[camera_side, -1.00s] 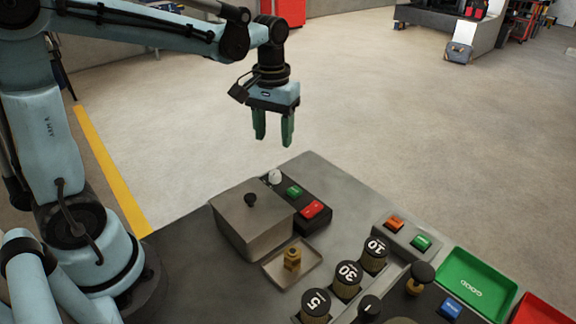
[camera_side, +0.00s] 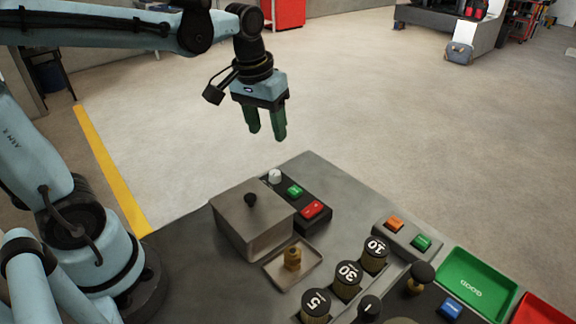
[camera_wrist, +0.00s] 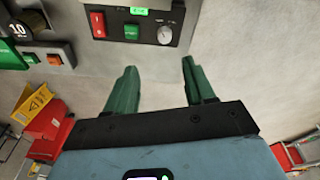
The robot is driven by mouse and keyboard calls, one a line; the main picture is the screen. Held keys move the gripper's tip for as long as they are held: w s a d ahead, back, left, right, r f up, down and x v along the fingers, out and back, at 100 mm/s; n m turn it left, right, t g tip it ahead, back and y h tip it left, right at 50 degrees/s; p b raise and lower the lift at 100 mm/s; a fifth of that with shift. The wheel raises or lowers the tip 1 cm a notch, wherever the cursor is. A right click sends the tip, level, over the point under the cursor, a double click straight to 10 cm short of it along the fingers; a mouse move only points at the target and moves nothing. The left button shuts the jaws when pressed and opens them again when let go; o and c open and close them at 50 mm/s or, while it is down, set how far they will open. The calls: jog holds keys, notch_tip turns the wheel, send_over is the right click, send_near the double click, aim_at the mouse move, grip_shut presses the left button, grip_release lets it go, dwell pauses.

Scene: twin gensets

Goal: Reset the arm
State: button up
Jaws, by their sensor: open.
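My gripper (camera_side: 266,137) hangs in the air above and behind the far edge of the grey bench (camera_side: 350,192). Its two green fingers are apart with nothing between them. In the wrist view the open fingers (camera_wrist: 158,78) point toward a dark control box (camera_wrist: 180,35) with a red switch, a green button and a round knob. In the side view this control box (camera_side: 322,222) stands beside a metal box (camera_side: 250,232) with a black knob on its lid.
Weights marked 10 (camera_side: 375,250), 30 (camera_side: 347,278) and 15 (camera_side: 315,305) stand in a row. An orange-and-green button box (camera_side: 408,238) and green GOOD tray (camera_side: 474,286) lie to the right. Open floor lies behind the bench.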

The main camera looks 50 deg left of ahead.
jog(key=shift+s+d+f+m+t, duration=0.4)
jog(key=shift+s+m+t, duration=0.15)
jog(key=shift+s+t, duration=0.35)
jog(key=shift+s+d+f+m+t, duration=0.3)
jog(key=shift+s+f+m+t, duration=0.25)
jog(key=shift+s+t, duration=0.4)
jog(key=shift+s+d+f+m+t, duration=0.35)
jog(key=shift+s+m+t, duration=0.35)
jog(key=shift+s, duration=0.3)
jog(key=shift+r, duration=0.1)
